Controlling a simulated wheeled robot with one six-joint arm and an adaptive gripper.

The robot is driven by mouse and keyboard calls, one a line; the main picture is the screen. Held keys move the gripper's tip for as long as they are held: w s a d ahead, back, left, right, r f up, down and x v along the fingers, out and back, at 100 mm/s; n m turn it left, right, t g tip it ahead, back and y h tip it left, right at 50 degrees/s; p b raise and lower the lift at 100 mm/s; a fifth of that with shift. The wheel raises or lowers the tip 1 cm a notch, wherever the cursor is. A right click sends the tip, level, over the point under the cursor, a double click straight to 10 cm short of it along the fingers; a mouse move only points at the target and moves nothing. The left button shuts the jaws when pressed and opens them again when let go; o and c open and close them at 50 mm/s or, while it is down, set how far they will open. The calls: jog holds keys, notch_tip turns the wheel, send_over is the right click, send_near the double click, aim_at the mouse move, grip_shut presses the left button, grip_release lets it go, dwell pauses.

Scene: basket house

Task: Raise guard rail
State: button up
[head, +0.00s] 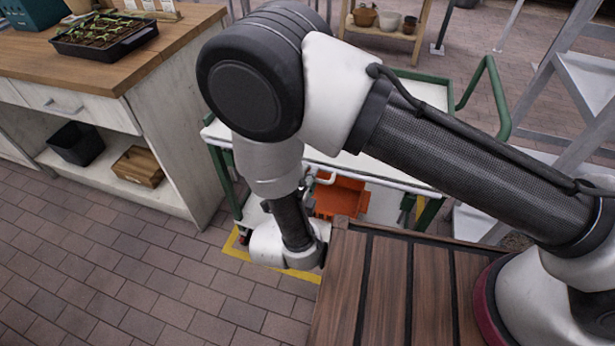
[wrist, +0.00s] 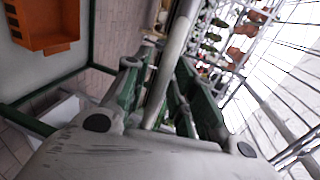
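The cart has a green frame (head: 497,95) and white trays. A pale rail (head: 385,181) runs along its near top edge, partly hidden by my arm; I take this to be the guard rail. In the wrist view a grey bar (wrist: 176,42) runs down between the fingers of my gripper (wrist: 160,72). The fingers stand apart on either side of the bar, with a gap showing at the left one. I cannot tell whether either finger touches it. In the head view my gripper is mostly hidden behind my wrist, at the cart's near side.
An orange bin (head: 341,197) sits on the cart's lower shelf and shows in the wrist view (wrist: 40,22). A wooden workbench (head: 150,50) with a seedling tray (head: 103,36) is at left. A grey ladder-like stand (head: 580,75) is at right. Brick floor (head: 120,260) is clear at lower left.

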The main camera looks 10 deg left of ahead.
grip_shut()
notch_tip(320, 180, up, 8)
jog(key=shift+r, duration=0.1)
jog(key=shift+o, duration=1.6)
grip_release()
jog(key=v, duration=1.2)
